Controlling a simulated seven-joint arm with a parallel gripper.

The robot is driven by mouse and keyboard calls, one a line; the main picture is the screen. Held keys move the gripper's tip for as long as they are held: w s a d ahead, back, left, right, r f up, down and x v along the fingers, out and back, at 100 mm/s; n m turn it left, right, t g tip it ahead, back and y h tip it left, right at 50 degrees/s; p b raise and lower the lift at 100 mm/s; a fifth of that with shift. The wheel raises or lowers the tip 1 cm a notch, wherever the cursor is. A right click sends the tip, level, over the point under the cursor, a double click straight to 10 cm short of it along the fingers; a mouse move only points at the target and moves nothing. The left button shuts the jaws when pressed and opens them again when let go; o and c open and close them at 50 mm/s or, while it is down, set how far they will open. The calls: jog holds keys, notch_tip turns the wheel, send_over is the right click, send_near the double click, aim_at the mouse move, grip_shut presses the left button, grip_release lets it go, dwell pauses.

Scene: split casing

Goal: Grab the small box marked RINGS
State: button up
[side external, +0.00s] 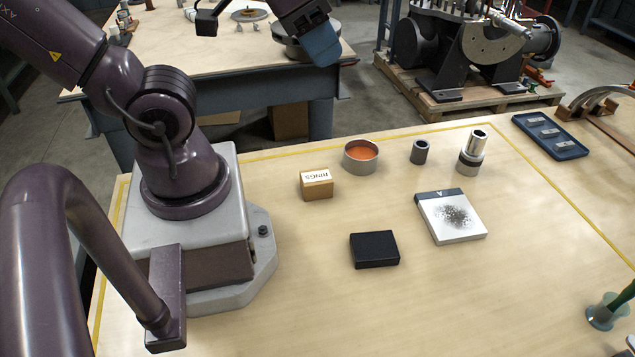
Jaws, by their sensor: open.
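The small box marked RINGS (317,189) is a tan cardboard box with a white label on top. Its lettering reads upside down from this side. It sits on the light wooden table, in front of the round tin and right of my arm's base. My gripper (322,46) shows only in part at the top edge, high above and well apart from the box. It has a dark body and a blue-grey end, and it is open. I see nothing held in it.
A round tin with orange contents (361,157) stands behind the box. A black block (374,249) and a white plate (452,216) lie nearer. A dark ring (420,151), metal cylinder (472,152) and blue tray (549,136) are farther right. Bare table surrounds the box.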

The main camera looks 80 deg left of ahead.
jog(key=o, duration=1)
jog(key=m+g+y, duration=0.7)
jog(key=m+y, duration=0.6)
jog(key=m, duration=0.4)
send_near(318, 180)
jog(key=s+d, duration=0.2)
jog(key=s, duration=0.1)
jog(key=shift+f, duration=0.2)
jog(key=shift+w+a+m+t, duration=0.2)
jog(key=shift+w+m+t, duration=0.5)
jog(key=shift+w+t, duration=0.25)
jog(key=shift+y, duration=0.3)
jog(key=x, duration=0.6)
jog(key=shift+a, duration=0.35)
jog(key=shift+x, duration=2.95)
